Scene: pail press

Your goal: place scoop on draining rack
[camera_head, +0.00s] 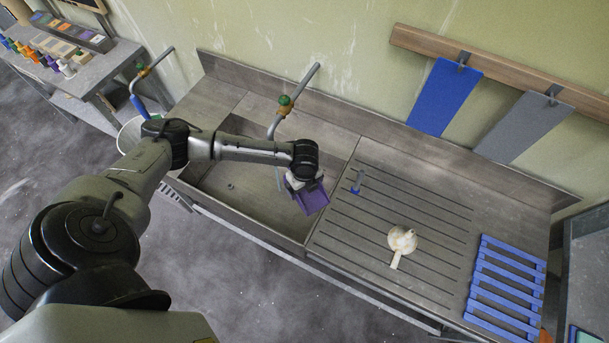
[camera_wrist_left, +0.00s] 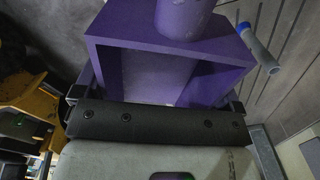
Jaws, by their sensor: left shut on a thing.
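The purple scoop (camera_head: 311,198) is box-shaped and hangs from my left gripper (camera_head: 302,181), over the right edge of the sink basin. In the left wrist view the scoop (camera_wrist_left: 168,60) fills the space between the fingers, its round handle pointing away from the gripper. My left gripper is shut on it. A blue slatted rack (camera_head: 507,288), which I take as the draining rack, lies at the right end of the drainboard, well to the right of the scoop. Nothing is seen on it. My right gripper is not in view.
On the grooved drainboard (camera_head: 430,205), between scoop and rack, are a small blue-handled tool (camera_head: 357,182) and a cream handled vessel (camera_head: 402,240). A tap (camera_head: 284,104) rises behind the sink basin (camera_head: 245,195). Blue and grey boards hang on the wall.

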